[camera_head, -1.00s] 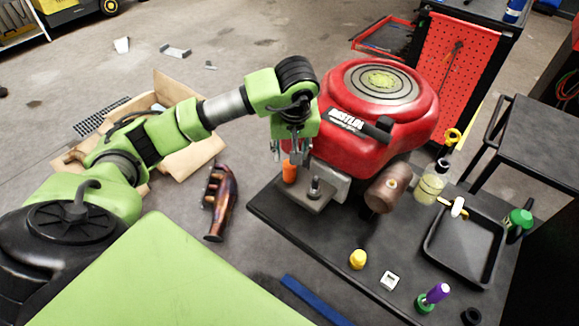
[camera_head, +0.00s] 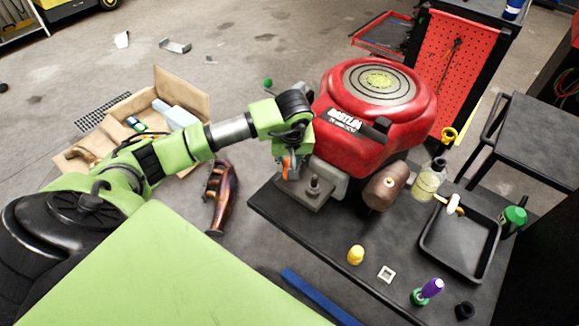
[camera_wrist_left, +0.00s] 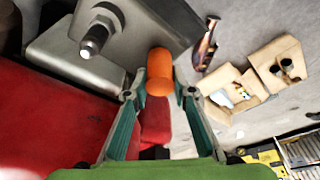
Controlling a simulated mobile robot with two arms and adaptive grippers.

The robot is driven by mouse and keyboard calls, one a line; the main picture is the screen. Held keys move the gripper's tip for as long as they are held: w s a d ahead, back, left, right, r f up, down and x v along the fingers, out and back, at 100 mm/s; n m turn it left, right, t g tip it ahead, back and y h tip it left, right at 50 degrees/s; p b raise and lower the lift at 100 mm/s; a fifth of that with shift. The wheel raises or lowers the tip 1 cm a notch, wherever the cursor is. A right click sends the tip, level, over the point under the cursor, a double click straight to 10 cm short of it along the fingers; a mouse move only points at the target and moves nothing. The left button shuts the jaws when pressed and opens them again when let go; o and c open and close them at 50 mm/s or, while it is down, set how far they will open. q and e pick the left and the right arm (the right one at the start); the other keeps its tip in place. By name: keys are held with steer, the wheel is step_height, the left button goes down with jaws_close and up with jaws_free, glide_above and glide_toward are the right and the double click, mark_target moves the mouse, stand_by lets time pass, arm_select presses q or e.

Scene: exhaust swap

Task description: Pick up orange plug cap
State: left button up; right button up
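The orange plug cap (camera_head: 286,168) stands on the grey metal block at the left of the red engine (camera_head: 375,115). My left gripper (camera_head: 288,172) points down at the cap from above. In the left wrist view its two fingers (camera_wrist_left: 158,92) are spread on either side of the cap, with a small gap visible. In the head view the gripper partly hides the cap. My right gripper is not in view.
A metal stud (camera_head: 314,186) stands on the block beside the cap. A brown cylinder (camera_head: 384,190) is at the engine's front. A yellow cap (camera_head: 356,255), a white square part (camera_head: 386,274) and a black tray (camera_head: 432,252) are on the dark table. An open cardboard box (camera_head: 198,152) lies on the floor.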

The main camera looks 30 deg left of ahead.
arm_select(q)
jaws_close()
steer(key=shift+w+r+b, duration=0.1)
steer(key=shift+r+b, duration=0.5)
steer(key=shift+r, duration=0.15)
steer(key=s+d+r+b, duration=0.3)
steer(key=s+d+r, duration=0.2)
steer(key=s+r, duration=0.75)
steer(key=w+d+m+h+p, duration=0.2)
steer(key=w+d+m+p, duration=0.1)
steer(key=w+m+p, duration=0.5)
steer(key=w+m, duration=0.1)
steer(key=w, duration=0.2)
steer(key=shift+w+d+t, duration=0.2)
steer(key=shift+w+t, duration=0.15)
steer(key=shift+t, duration=0.05)
